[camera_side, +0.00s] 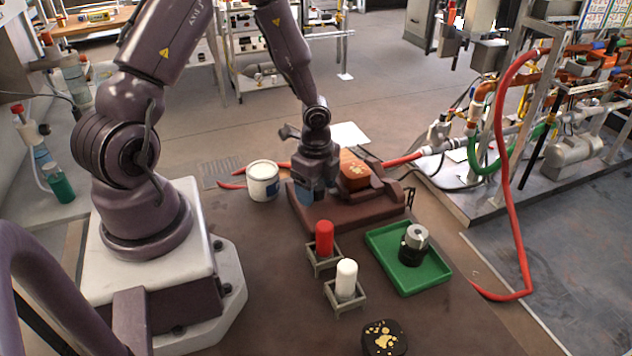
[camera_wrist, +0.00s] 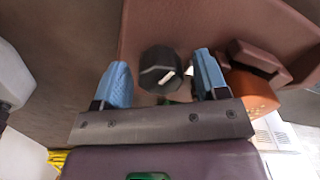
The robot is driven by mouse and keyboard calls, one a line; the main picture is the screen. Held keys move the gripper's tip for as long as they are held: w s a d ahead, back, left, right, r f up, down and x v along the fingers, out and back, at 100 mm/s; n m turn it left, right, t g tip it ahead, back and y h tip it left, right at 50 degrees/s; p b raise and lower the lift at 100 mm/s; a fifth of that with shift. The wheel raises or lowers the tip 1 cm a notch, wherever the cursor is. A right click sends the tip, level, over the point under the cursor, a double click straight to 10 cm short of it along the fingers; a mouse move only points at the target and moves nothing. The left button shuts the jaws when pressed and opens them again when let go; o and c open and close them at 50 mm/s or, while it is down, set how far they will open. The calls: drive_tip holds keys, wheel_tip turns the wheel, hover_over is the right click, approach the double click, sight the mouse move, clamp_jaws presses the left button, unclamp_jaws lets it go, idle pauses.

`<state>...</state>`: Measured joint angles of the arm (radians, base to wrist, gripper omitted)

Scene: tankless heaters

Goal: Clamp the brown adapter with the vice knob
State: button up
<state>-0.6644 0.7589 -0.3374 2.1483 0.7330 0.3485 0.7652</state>
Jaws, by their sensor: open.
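The brown adapter (camera_side: 354,170), an orange-brown block with gold marks, sits on the dark red-brown vice (camera_side: 372,208) beside a raised jaw. It also shows in the wrist view (camera_wrist: 252,92), right of my fingers, partly hidden by the right finger and the vice jaw. The vice knob (camera_wrist: 158,72) is dark, with a white line on its face. In the wrist view it lies between the two blue fingers of my gripper (camera_wrist: 161,60), with gaps on both sides. In the side view my gripper (camera_side: 318,195) points down at the vice's left part and hides the knob.
A white can (camera_side: 263,181) stands left of the vice. Red (camera_side: 324,239) and white (camera_side: 346,279) cylinders stand in small holders in front. A green tray (camera_side: 432,280) holds a black and metal part (camera_side: 414,243). A dark gold-marked piece (camera_side: 383,338) lies nearest. Red hose runs behind the vice.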

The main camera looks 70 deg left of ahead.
wheel_tip(320, 180, up, 13)
idle(0.4)
drive_tip(key=s+d+r+n+t, duration=0.2)
drive_tip(key=s+d+r+n, duration=0.3)
drive_tip(key=r, duration=0.4)
drive_tip(key=s+d+r+n+t, duration=0.3)
drive_tip(key=s+d+r+n, duration=0.2)
drive_tip(key=d+r+n, duration=0.1)
wheel_tip(320, 180, up, 3)
drive_tip(key=shift+s+d+f+n+t, duration=0.15)
drive_tip(key=shift+s+d+n+t, duration=0.15)
drive_tip(key=shift+s+n, duration=0.15)
